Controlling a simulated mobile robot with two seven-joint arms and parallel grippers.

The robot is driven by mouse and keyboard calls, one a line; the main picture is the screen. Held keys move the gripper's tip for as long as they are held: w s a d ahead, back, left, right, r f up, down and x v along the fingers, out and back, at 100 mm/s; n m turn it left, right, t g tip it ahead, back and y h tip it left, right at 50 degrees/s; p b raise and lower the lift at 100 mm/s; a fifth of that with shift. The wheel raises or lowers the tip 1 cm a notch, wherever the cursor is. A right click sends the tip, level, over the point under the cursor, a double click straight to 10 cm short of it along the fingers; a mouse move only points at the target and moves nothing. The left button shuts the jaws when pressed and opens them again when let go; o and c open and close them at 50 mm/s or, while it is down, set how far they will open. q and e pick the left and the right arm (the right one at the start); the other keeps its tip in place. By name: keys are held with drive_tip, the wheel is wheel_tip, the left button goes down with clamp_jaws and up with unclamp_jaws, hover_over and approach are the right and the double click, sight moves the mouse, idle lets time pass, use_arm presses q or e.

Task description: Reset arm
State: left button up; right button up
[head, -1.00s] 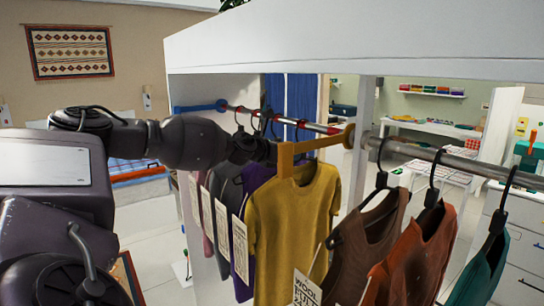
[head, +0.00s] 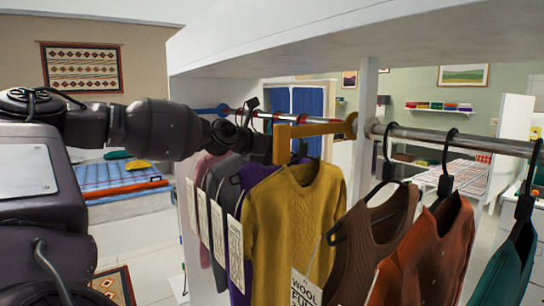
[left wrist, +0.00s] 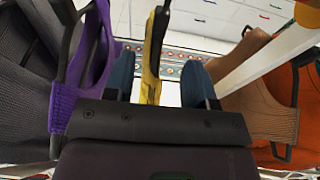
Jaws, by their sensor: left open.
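My left arm comes in from the left in the head view, and its gripper (head: 268,148) is at the clothes rail beside the yellow sweater (head: 290,215). In the left wrist view the two blue-grey fingers of the left gripper (left wrist: 160,80) stand apart. A narrow yellow strip (left wrist: 151,70) shows between them, apart from both fingers; I cannot tell whether it is the sweater or its hanger. My right gripper is not in view.
Purple and grey clothes with white tags hang left of the sweater; brown (head: 375,240), rust (head: 435,250) and teal (head: 505,270) tops hang right. The white wardrobe top (head: 380,50) is above.

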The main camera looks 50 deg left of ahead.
use_arm(q)
drive_tip(key=shift+s+r, duration=0.1)
drive_tip(key=shift+s, duration=0.3)
drive_tip(key=shift+v, duration=0.9)
drive_tip(key=shift+s, duration=0.1)
